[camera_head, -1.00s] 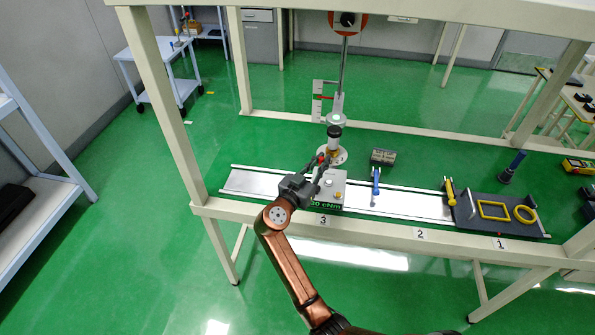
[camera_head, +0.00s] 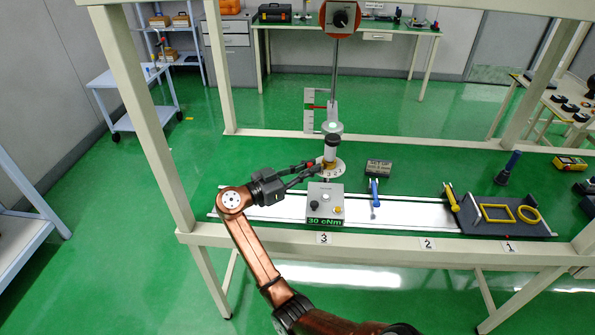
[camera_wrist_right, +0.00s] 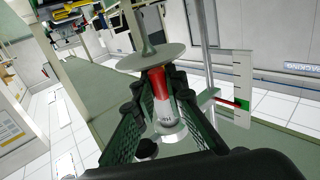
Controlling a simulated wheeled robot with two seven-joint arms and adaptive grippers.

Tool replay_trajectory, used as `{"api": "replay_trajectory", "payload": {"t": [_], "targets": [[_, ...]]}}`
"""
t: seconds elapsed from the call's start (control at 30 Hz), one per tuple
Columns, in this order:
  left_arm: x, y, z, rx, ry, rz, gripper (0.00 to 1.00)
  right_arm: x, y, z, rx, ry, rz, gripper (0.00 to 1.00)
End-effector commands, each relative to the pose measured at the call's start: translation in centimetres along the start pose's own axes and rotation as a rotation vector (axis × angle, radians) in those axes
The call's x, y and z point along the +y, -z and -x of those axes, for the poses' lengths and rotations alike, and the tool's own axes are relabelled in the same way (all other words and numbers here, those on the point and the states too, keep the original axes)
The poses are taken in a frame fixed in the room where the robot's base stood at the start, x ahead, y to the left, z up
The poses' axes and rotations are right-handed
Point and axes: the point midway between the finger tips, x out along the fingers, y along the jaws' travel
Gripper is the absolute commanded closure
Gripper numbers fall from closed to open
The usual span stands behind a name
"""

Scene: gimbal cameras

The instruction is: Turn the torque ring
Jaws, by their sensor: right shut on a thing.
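The upright driver (camera_head: 331,143) hangs at the bottom of a steel rod, with a dark body and a small orange band low on it, just above a round pale disc (camera_head: 341,172). My right gripper (camera_head: 319,166) comes from the left, with its fingers at this lower part. In the right wrist view, which is turned over, its fingers (camera_wrist_right: 160,97) are shut around a red and pale collar (camera_wrist_right: 158,84), the torque ring, beside the disc (camera_wrist_right: 152,57). The fingers hide part of the ring. My left gripper is not in view.
A grey box (camera_head: 325,197) reading "30 cNm" stands in front of the disc. A scale with a red pointer (camera_head: 318,106) is beside the rod. A blue-handled tool (camera_head: 374,189) and a dark tray (camera_head: 499,213) lie to the right.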

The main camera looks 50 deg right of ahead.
Motion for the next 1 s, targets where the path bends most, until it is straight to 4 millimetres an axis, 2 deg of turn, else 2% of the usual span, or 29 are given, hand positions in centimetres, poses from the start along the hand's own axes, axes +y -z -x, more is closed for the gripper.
{"api": "replay_trajectory", "payload": {"t": [0.4, 0.43, 0.7, 1.0], "targets": [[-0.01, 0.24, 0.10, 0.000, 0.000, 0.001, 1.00, -0.01, -0.02, -0.24, -0.001, -0.006, 0.000, 1.00], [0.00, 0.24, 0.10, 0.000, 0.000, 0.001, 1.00, -0.06, -0.02, -0.21, -0.001, -0.005, 0.000, 0.88], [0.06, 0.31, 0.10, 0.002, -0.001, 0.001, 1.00, -0.03, -0.02, -0.17, -0.001, -0.006, 0.000, 0.70], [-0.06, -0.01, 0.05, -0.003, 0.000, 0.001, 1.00, -0.02, -0.02, 0.08, -0.001, -0.006, 0.000, 0.70]]}}
